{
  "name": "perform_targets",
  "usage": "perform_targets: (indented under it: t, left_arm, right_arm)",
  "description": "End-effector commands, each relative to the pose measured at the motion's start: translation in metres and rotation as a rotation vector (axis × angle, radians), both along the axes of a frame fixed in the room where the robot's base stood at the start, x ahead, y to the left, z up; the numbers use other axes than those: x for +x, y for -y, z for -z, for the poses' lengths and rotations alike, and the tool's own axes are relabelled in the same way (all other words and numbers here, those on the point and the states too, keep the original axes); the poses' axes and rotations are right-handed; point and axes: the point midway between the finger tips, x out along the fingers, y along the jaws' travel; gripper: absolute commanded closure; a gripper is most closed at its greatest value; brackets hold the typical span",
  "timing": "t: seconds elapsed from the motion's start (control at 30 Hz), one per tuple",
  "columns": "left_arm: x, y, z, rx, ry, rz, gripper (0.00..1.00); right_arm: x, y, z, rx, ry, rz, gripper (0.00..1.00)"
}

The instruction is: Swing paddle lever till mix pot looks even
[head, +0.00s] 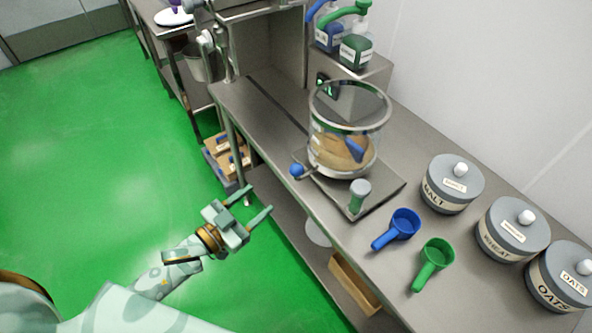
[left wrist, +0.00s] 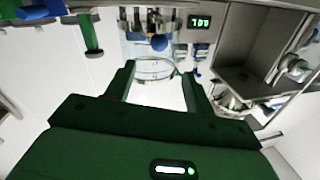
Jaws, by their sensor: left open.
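The mix pot (head: 347,138) is a clear glass cylinder with a metal rim on a steel base plate. A lever with a blue ball knob (head: 296,170) sticks out at the pot's lower left. My left gripper (head: 262,197) is open and empty, off the bench's left edge, apart from the blue knob. Its fingers also show in the left wrist view (left wrist: 160,80). My right gripper is not in view.
A blue scoop (head: 403,224) and a green scoop (head: 436,256) lie in front of the pot. Lidded malt (head: 453,183), wheat (head: 513,229) and oats (head: 562,276) canisters stand at right. Pump bottles (head: 356,48) stand behind. Green floor at left is clear.

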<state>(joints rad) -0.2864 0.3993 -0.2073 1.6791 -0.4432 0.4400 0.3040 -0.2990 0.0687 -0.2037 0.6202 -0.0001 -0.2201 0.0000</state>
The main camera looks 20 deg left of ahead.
Motion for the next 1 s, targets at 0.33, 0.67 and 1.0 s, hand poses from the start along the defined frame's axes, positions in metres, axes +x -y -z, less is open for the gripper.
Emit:
perform_targets:
  t: [0.33, 0.67, 1.0]
  left_arm:
    - [0.08, 0.04, 0.001, 0.0, 0.001, -0.001, 0.46]
    - [0.122, 0.061, 0.001, 0.001, -0.002, -0.003, 0.46]
    - [0.125, 0.063, 0.001, 0.002, -0.003, -0.002, 0.49]
  right_arm:
    - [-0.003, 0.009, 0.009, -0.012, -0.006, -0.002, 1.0]
    - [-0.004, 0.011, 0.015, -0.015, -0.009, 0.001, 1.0]
    - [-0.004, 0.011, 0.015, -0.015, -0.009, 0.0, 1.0]
